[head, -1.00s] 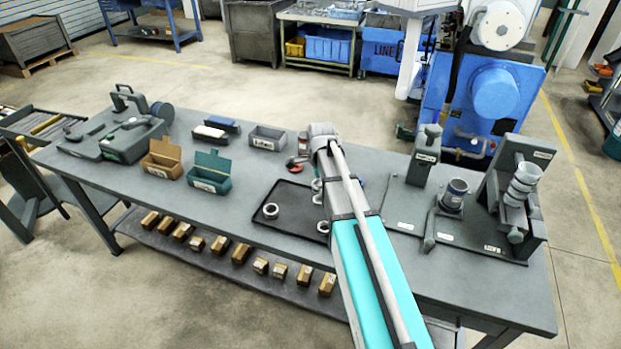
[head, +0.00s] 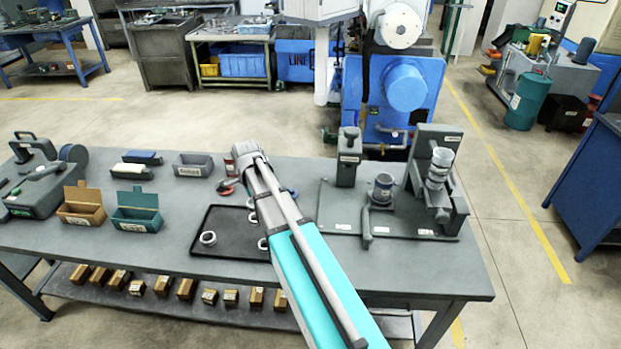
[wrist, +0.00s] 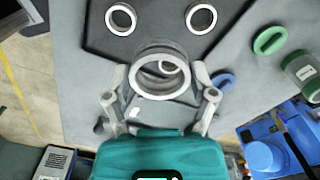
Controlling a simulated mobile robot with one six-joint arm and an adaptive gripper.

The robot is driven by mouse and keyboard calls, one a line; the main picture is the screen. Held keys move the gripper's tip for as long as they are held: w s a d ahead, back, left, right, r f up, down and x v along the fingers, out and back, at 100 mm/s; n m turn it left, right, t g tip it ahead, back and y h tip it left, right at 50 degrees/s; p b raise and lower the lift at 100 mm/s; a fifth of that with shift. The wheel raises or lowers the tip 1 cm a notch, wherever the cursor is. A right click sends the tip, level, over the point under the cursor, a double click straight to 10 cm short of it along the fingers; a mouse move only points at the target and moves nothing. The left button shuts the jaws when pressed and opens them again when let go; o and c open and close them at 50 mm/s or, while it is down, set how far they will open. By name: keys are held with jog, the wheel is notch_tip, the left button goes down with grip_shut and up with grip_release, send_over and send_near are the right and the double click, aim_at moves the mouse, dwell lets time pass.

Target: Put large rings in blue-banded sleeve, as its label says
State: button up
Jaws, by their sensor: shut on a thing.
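My gripper (wrist: 161,97) is shut on a grey metal ring (wrist: 143,88), held between its two fingers in the wrist view. In the head view my arm hides the gripper and that ring. Loose rings lie on the dark tray (head: 221,222): one at its front left (head: 208,238), another beside my arm (head: 262,244). Two rings show on the tray in the wrist view, left (wrist: 121,8) and right (wrist: 201,30).
A tilted stand (head: 437,140) holds a stacked metal piece, beside a grey post (head: 348,165). An orange-brown bin (head: 82,213), a teal bin (head: 137,220) and a grey bin (head: 193,171) stand on the left. Red and blue discs lie near the tray.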

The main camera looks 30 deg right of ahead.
notch_tip(320, 180, up, 7)
jog(key=p, duration=0.6)
jog(key=shift+p, duration=0.4)
jog(key=shift+a+r, duration=0.1)
